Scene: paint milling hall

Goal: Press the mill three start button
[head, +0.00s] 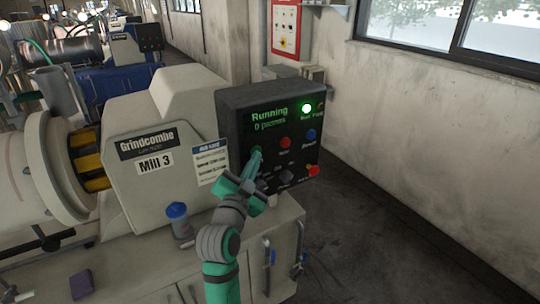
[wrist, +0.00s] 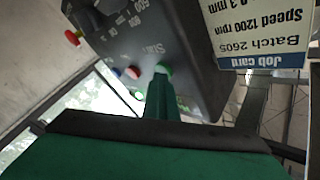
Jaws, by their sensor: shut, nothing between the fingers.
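The Mill 3 machine (head: 170,110) carries a dark control box (head: 235,108) at its right end. The box's display reads "Running", and a green lamp (head: 307,108) beside it is lit. My gripper (head: 257,156) is shut and empty, with its fingertips at the left part of the panel. In the wrist view, the green start button (wrist: 164,69) shows right at the tips of my gripper (wrist: 163,80), under the word "Start". The tips seem to touch it, but I cannot tell if it is pushed in. A red button (head: 286,143) and a blue button (head: 311,135) sit to the right.
A red mushroom button (head: 313,170) sticks out at the panel's lower right. A job card (head: 210,162) hangs left of the box. A blue-capped bottle (head: 178,220) stands on the cabinet top near my arm. Open floor lies to the right.

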